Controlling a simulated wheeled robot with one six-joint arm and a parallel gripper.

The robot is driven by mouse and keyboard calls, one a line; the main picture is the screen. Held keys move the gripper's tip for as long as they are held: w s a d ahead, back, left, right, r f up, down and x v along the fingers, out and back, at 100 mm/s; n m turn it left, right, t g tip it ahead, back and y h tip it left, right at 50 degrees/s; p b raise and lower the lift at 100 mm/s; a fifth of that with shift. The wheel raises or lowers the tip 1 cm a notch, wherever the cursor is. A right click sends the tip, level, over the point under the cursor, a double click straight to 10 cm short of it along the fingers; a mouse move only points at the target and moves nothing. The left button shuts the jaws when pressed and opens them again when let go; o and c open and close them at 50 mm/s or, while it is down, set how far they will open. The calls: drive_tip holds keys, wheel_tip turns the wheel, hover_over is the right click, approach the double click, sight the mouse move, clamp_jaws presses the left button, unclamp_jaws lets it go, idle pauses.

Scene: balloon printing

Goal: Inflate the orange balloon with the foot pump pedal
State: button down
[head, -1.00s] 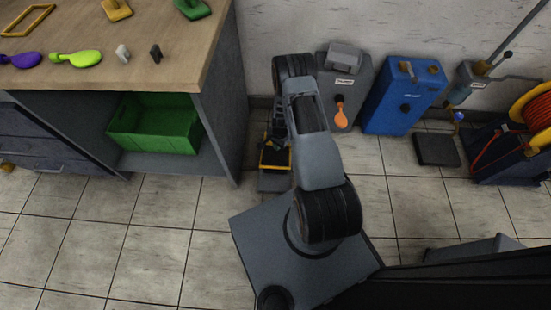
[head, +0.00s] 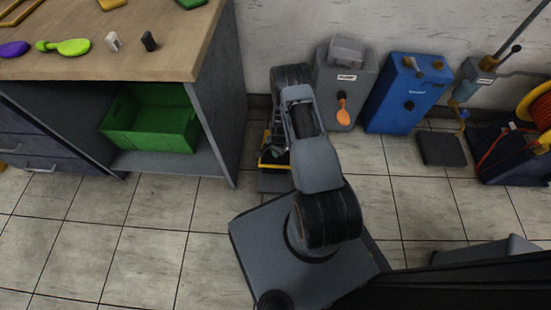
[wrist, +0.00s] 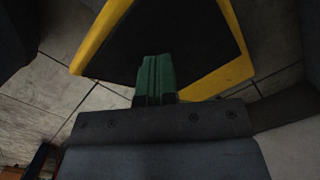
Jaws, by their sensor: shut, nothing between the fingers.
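The foot pump pedal, black with a yellow border, lies on the floor left of my arm in the head view (head: 274,167) and fills the top of the wrist view (wrist: 180,40). My gripper, with green fingers, is shut and empty over the pedal's near part in the wrist view (wrist: 155,72). I cannot tell whether the fingertips touch it. In the head view my gripper is largely hidden by my arm. The orange balloon (head: 342,110) hangs limp at the front of a grey labelled machine (head: 358,84).
A blue machine (head: 405,95), a black floor plate (head: 441,149) and a hose reel (head: 538,120) are at right.

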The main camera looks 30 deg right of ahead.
idle(0.3)
wheel_tip(320, 180, down, 4)
drive_tip(key=b, duration=0.4)
drive_tip(key=shift+f, duration=0.25)
drive_tip(key=shift+w+d+r+b, duration=0.25)
drive_tip(key=shift+w+d, duration=0.1)
drive_tip(key=shift+d, duration=0.3)
drive_tip(key=shift+w+d+r+b, duration=0.15)
drive_tip(key=shift+w+d+r, duration=0.15)
drive_tip(key=shift+d, duration=0.35)
wheel_tip(320, 180, up, 14)
drive_tip(key=d+p, duration=0.1)
drive_tip(key=p, duration=0.5)
drive_tip(key=shift+w+d, duration=0.15)
drive_tip(key=shift+w, duration=0.2)
drive_tip(key=shift+f, duration=0.1)
